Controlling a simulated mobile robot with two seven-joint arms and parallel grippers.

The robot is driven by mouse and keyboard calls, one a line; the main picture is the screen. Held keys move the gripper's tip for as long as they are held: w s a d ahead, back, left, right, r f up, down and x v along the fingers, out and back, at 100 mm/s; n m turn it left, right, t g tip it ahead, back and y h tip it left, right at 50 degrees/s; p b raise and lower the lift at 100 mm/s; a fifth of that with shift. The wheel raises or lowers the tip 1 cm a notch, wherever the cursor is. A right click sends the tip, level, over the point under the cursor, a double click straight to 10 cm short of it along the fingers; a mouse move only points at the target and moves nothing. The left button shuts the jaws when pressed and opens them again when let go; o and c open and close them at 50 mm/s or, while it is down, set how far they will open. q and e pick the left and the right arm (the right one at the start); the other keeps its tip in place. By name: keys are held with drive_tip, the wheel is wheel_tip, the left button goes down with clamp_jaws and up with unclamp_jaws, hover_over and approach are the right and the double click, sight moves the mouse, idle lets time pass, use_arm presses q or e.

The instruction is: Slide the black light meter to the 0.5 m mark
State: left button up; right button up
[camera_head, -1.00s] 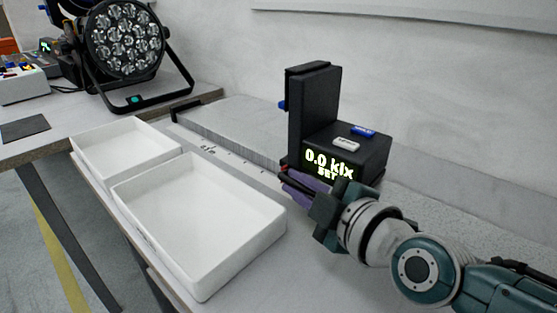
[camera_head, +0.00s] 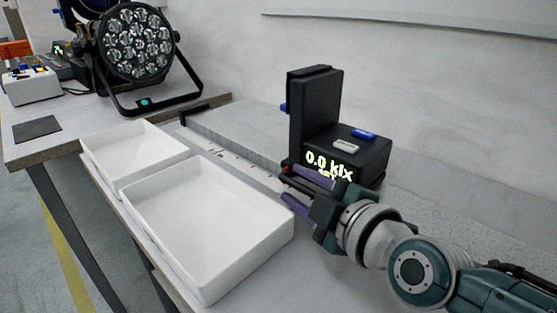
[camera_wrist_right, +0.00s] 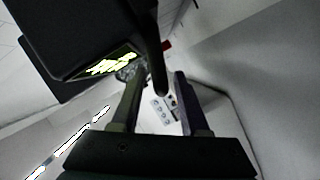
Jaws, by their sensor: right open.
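The black light meter (camera_head: 309,105) stands upright on the long grey rail (camera_head: 236,128) against the wall. Its display reads "0.0 klx", with a second line partly covered by my right gripper (camera_head: 297,184). That gripper has purple fingers spread apart at the meter's lower front-left corner. In the right wrist view the meter (camera_wrist_right: 85,25) fills the upper left. A dark bar (camera_wrist_right: 154,50) reaches down between the open fingers (camera_wrist_right: 160,110); I cannot tell whether they touch it. Scale marks (camera_head: 238,156) run along the rail's front, too small to read surely. My left gripper is not in view.
Two empty white trays, a small one (camera_head: 84,152) and a larger one (camera_head: 121,193), lie in front of the rail. A stage light (camera_head: 137,43) stands beyond the rail's far end. The rail left of the meter is clear.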

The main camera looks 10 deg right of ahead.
drive_tip(key=p+v, duration=0.3)
drive_tip(key=v, duration=0.5)
drive_tip(key=shift+s+d+r+p, duration=0.1)
drive_tip(key=shift+s+d+p, duration=0.05)
drive_tip(key=shift+s+p, duration=0.25)
drive_tip(key=shift+s+d, duration=0.15)
drive_tip(key=shift+s, duration=0.2)
